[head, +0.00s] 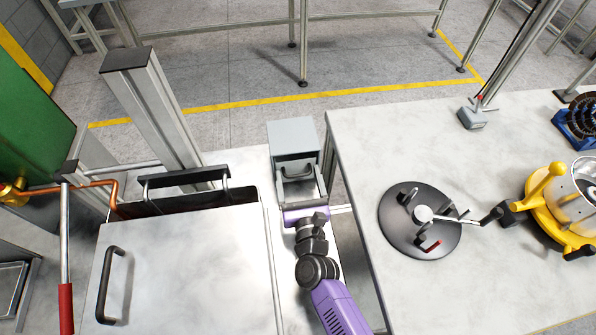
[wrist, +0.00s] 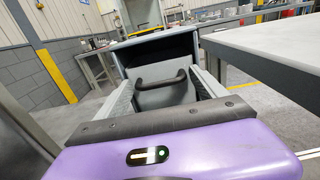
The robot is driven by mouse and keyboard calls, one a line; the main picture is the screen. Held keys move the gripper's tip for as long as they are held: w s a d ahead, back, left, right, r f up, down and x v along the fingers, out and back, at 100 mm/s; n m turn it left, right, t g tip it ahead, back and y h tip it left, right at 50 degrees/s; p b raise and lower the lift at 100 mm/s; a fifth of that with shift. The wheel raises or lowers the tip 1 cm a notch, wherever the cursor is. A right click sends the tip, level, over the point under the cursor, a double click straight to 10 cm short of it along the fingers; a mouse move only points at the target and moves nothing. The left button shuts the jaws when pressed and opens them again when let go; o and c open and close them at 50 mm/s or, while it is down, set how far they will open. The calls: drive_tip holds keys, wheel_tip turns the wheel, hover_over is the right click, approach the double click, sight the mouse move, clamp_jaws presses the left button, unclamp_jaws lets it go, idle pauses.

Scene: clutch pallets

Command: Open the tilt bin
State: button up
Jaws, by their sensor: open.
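The tilt bin (head: 293,133) is a grey box at the far end of the pale surface, left of the right-hand table. Its dark handle (head: 297,174) faces me and also shows in the wrist view (wrist: 160,80), on a grey front panel (wrist: 165,98). A dark gap shows above that panel, under the housing's top edge; I cannot tell how far the panel is tilted. My gripper (wrist: 164,94) is open, its two grey fingers on either side of the handle. The fingers look empty, and contact with the handle cannot be made out.
The table (head: 350,150) stands close on the right, with a black round plate (head: 400,235) and a yellow-based device (head: 567,215). On the left is a large pale lidded box (head: 190,265) with black handles, and a grey post (head: 150,105). Floor is clear behind the bin.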

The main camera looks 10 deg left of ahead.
drive_tip(key=shift+w+a, duration=0.1)
drive_tip(key=shift+w, duration=0.3)
clamp_jaws()
drive_tip(key=shift+f, duration=0.1)
